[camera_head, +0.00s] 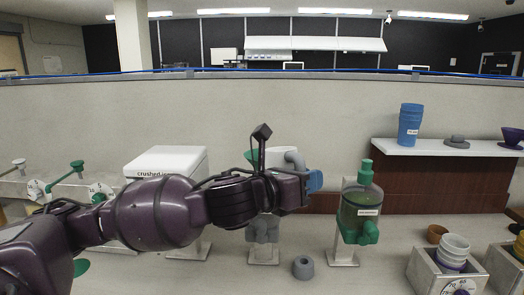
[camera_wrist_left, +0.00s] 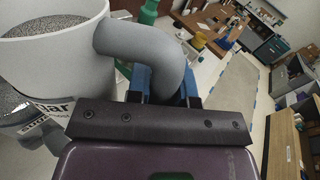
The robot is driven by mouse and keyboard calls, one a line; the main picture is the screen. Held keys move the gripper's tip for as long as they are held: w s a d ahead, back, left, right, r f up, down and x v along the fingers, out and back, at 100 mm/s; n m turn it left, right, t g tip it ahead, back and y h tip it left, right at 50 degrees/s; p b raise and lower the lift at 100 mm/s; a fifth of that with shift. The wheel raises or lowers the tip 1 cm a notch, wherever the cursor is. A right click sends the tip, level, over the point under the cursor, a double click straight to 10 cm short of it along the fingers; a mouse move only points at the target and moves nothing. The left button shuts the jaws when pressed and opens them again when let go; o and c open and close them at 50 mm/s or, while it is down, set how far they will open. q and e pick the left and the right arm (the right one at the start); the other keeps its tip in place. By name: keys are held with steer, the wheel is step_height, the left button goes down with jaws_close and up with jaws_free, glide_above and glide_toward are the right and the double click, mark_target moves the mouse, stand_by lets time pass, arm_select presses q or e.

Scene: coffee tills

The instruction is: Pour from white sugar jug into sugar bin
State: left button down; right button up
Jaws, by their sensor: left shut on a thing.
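The white sugar jug (camera_wrist_left: 52,80) is filled with grey granules near its rim and looks close to upright. Its grey curved handle (camera_wrist_left: 150,55) is between the blue fingers of my left gripper (camera_wrist_left: 165,88), which is shut on it. Much of the jug is hidden behind my arm there. A dispenser with a grey spout (camera_head: 263,230) stands below my wrist, its upper part hidden. I cannot read whether it is the sugar bin. My right gripper is not in view.
A green-lidded dispenser (camera_head: 360,210) stands right of my gripper. A white crushed-ice box (camera_head: 166,161) is behind my forearm. A grey ring-like piece (camera_head: 303,267) lies on the counter.

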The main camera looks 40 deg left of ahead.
mark_target(296, 158)
arm_select(q)
steer(key=shift+w+a+r+n+p, duration=0.15)
steer(key=shift+r+p, duration=0.15)
steer(key=shift+r, duration=0.35)
steer(key=shift+s+a+r+n+p, duration=0.15)
steer(key=shift+r+p, duration=0.15)
steer(key=shift+r, duration=0.3)
steer(key=shift+w+r+n+p, duration=0.15)
steer(key=shift+r+p, duration=0.15)
steer(key=shift+r, duration=0.2)
steer(key=shift+w+r+n+p, duration=0.15)
steer(key=shift+r+p, duration=0.15)
steer(key=shift+r, duration=0.15)
steer(key=shift+w+a+r+n+g+p, duration=0.15)
steer(key=shift+a+r+n+p, duration=0.2)
steer(key=shift+r, duration=0.2)
steer(key=shift+w+a+r+n+g+p, duration=0.15)
steer(key=shift+r+n+p, duration=0.1)
steer(key=shift+r+p, duration=0.25)
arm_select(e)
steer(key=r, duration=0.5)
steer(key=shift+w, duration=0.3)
arm_select(q)
steer(key=shift+r, duration=0.1)
